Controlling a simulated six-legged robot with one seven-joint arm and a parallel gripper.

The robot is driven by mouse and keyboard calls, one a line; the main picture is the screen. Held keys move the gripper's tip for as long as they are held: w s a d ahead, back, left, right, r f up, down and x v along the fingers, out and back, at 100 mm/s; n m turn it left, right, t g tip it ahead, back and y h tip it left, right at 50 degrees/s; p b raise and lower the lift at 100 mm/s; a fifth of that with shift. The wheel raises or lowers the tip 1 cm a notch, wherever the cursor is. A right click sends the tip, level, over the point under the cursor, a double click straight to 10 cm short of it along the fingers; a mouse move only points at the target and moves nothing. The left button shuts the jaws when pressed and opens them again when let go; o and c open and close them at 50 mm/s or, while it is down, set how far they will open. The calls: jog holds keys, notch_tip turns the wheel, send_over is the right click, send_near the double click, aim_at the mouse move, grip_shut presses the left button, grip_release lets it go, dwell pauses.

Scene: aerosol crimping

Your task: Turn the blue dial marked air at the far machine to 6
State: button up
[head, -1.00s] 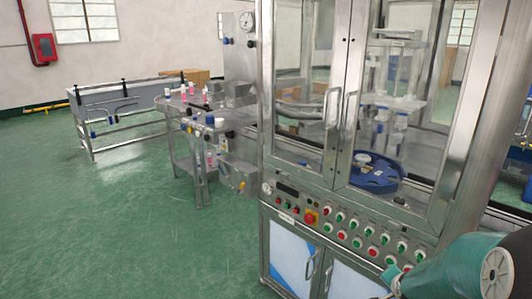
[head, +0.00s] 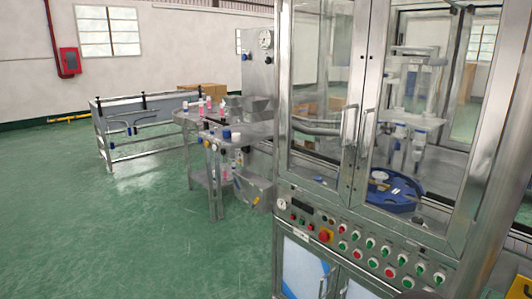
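The far machine (head: 257,75) is a steel upright panel with a round pressure gauge (head: 266,40) near its top, left of the near cabinet. My gripper is not in view.
A large glass-doored steel machine (head: 362,120) with a button panel (head: 370,248) fills the right side. A steel table with pink bottles (head: 201,107) and a long conveyor bench (head: 140,120) stand at the left. The green floor (head: 110,230) at front left is clear.

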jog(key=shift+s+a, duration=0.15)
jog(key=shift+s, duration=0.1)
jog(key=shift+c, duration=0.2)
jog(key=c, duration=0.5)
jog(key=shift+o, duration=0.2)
